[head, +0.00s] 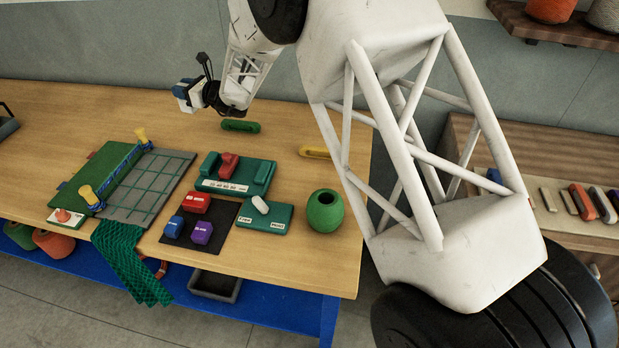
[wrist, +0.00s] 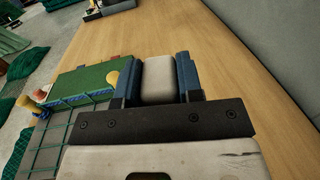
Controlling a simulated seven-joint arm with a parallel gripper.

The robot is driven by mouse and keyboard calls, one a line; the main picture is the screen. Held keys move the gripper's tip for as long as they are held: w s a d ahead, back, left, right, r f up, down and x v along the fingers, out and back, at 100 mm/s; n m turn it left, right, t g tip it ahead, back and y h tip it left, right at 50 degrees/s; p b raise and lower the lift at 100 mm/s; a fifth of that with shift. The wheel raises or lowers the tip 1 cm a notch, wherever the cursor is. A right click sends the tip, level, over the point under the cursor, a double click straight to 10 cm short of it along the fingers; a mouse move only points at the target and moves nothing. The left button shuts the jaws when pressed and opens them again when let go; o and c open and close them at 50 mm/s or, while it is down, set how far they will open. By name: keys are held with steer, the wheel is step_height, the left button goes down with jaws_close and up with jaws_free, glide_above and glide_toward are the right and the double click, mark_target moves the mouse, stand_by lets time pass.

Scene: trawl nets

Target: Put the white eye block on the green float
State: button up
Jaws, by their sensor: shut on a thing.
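My gripper (head: 185,95) is at the upper left in the head view, above the back of the table. The wrist view shows its blue fingers shut on the white eye block (wrist: 158,80), a pale block with rounded edges. The eye on it cannot be made out. A round green body with a hole in its top (head: 325,213), which looks like the green float, stands at the table's front right.
A black mat (head: 186,239) holds red, blue and purple blocks. Beside it are a green panel (head: 279,223) with a white capsule and a green rack (head: 207,184). A netting frame (head: 125,212) stands left, a yellow oblong (head: 314,152) right. The table's back left is clear.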

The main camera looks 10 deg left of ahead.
steer(key=s+d+r, duration=0.2)
steer(key=s+d, duration=0.2)
steer(key=d, duration=0.7)
steer(key=s+d+r+g, duration=0.1)
steer(key=s+d+r, duration=0.25)
steer(key=d, duration=0.85)
steer(key=s+d+r, duration=0.2)
steer(key=s+d, duration=0.2)
steer(key=d, duration=0.7)
steer(key=s+d+f, duration=0.1)
steer(key=s+d, duration=0.9)
steer(key=s, duration=0.4)
steer(key=s+d+f+n+g, duration=0.1)
steer(key=s+d, duration=1)
steer(key=s, duration=0.3)
steer(key=shift+s+f+n+g, duration=0.3)
steer(key=shift+s, duration=0.05)
steer(key=shift+w+a, duration=0.1)
steer(key=w+a, duration=0.3)
steer(key=w, duration=0.4)
steer(key=w+a+f, duration=0.1)
steer(key=w+a, duration=0.3)
steer(key=w, duration=0.3)
steer(key=shift+a+f, duration=0.25)
steer(key=shift+f, duration=0.1)
steer(key=shift+f, duration=1.65)
